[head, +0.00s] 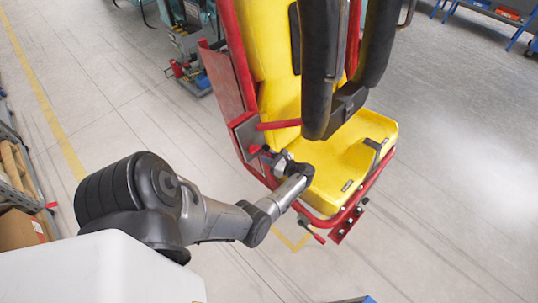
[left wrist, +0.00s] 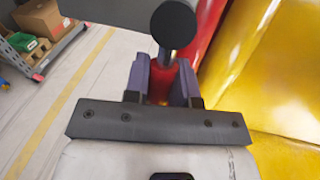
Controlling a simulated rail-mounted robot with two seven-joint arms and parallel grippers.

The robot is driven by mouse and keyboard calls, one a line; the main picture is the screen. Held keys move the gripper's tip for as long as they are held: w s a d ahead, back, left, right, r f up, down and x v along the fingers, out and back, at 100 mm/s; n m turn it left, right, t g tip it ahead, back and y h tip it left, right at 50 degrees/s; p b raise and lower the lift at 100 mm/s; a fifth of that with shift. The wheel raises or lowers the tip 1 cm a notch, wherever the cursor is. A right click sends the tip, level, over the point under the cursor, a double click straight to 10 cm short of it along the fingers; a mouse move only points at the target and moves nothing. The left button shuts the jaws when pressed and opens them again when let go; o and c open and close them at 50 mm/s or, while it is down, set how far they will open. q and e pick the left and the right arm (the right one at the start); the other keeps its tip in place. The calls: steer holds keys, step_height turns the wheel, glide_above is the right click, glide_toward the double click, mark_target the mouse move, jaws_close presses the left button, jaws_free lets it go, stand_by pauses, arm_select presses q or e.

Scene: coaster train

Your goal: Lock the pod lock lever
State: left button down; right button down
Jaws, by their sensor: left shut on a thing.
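The pod has a yellow seat (head: 348,160), a red frame and a black padded restraint (head: 320,70). My left gripper (head: 274,158) is at the red side frame, beside the seat's left edge. In the left wrist view its two fingers (left wrist: 163,80) are shut around a red shaft, which I take to be the pod lock lever. A round black knob (left wrist: 173,24) shows just beyond the fingers. In the head view the gripper mostly hides this lever. My right gripper is not in view.
A second red-handled part (head: 313,232) sticks out at the seat's front corner. A grey plate (head: 246,132) with a red bar (head: 279,124) is just above my gripper. Cardboard boxes (left wrist: 40,18) on a cart stand at the far left.

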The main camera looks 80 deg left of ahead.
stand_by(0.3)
arm_select(q)
steer(key=c, duration=0.9)
jaws_free()
steer(key=shift+c, duration=0.2)
steer(key=shift+d, duration=0.1)
steer(key=shift+w+d, duration=0.2)
steer(key=shift+w, duration=0.05)
steer(key=b+v, duration=0.3)
steer(key=v, duration=1)
steer(key=shift+b, duration=0.4)
